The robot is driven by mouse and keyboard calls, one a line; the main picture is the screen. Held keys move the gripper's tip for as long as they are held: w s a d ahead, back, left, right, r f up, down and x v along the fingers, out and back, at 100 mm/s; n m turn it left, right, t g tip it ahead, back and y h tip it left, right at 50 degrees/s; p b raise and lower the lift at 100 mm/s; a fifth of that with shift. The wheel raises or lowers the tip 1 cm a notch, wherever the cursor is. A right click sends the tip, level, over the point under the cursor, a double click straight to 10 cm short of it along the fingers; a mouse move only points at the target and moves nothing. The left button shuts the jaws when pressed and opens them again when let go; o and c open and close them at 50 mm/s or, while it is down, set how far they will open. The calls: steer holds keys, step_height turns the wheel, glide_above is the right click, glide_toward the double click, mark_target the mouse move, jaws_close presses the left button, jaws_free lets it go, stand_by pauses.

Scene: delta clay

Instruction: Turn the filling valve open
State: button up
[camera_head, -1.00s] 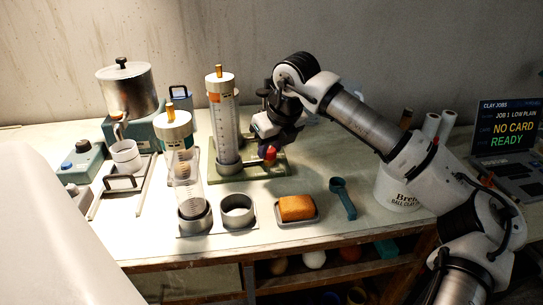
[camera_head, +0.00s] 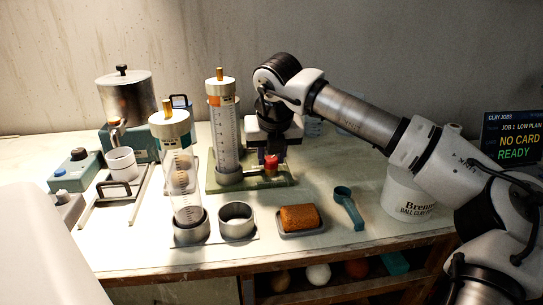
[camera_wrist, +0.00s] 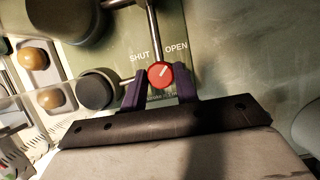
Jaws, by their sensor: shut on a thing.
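The filling valve is a red round knob (camera_wrist: 160,73) on a green base plate (camera_wrist: 170,25), with the words SHUT and OPEN printed above it in the wrist view. A pale line on the knob slants up and right, toward OPEN. The purple fingers of my gripper (camera_wrist: 160,84) are shut on the knob, one on each side. In the head view the red knob (camera_head: 271,162) sits at the right of the green base (camera_head: 215,185), and my gripper (camera_head: 271,151) comes down on it. The fingertips are hard to make out there.
A tall graduated cylinder (camera_head: 225,135) stands on the green base left of the knob. Another clear cylinder (camera_head: 184,190) stands in front.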

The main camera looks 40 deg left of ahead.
steer(key=o, duration=1)
steer(key=shift+c, duration=0.2)
steer(key=v, duration=1.3)
steer(key=shift+r, duration=0.35)
steer(key=shift+s+d, duration=0.1)
steer(key=shift+s, duration=0.05)
